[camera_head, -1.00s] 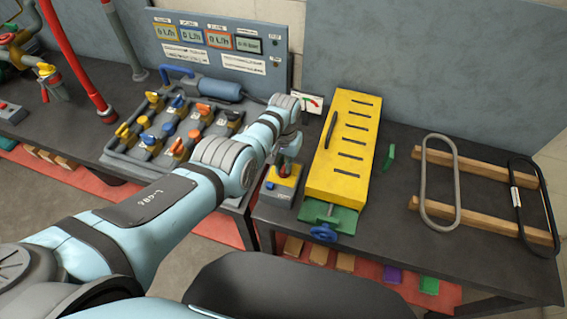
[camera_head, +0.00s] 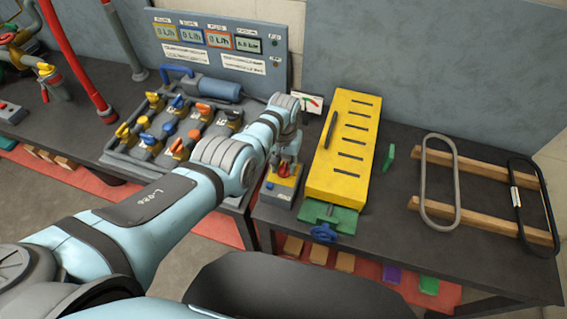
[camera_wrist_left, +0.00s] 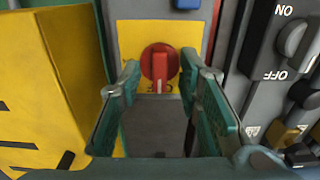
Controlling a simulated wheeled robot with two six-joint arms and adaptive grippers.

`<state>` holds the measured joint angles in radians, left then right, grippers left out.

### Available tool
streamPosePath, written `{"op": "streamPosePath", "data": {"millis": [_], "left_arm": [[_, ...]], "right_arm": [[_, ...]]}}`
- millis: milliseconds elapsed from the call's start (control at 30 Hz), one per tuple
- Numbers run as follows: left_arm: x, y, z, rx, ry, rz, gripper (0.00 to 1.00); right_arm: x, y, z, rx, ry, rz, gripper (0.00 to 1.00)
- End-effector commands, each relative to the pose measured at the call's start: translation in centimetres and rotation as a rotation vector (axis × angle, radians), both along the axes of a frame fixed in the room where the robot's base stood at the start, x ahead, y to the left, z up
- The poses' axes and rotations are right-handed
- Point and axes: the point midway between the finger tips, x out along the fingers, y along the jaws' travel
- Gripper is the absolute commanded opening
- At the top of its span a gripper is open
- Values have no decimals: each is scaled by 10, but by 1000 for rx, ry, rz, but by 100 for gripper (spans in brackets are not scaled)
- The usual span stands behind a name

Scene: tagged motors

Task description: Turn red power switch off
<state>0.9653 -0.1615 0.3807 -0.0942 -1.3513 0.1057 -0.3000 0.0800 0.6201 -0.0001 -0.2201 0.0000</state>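The red power switch (camera_head: 284,170) is a round knob with a raised handle on a yellow plate of a small grey box (camera_head: 276,195). My left gripper (camera_head: 290,154) is just above it, and the arm partly covers it in the head view. In the left wrist view the switch (camera_wrist_left: 160,63) shows between the fingertips of my open left gripper (camera_wrist_left: 159,78). Gaps show on both sides of the knob. Its handle points toward the bottom of that view. My right gripper is not in view.
A yellow slotted block (camera_head: 345,145) in a green vise stands just right of the switch box. A board of valves (camera_head: 175,130) and a display panel (camera_head: 220,50) are to the left and behind. Oval rings (camera_head: 439,180) lie on wooden bars at right.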

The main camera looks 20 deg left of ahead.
Motion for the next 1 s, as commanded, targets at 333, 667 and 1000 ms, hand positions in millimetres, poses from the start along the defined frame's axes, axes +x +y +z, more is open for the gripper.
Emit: {"op": "streamPosePath", "data": {"millis": [333,667,1000], "left_arm": [[1,-1,8,-1,-2,-1,32],[1,0,90,0,-3,0,32],[0,0,120,0,2,-1,32]], "right_arm": [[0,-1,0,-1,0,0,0],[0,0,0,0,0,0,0],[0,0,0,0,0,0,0]]}}
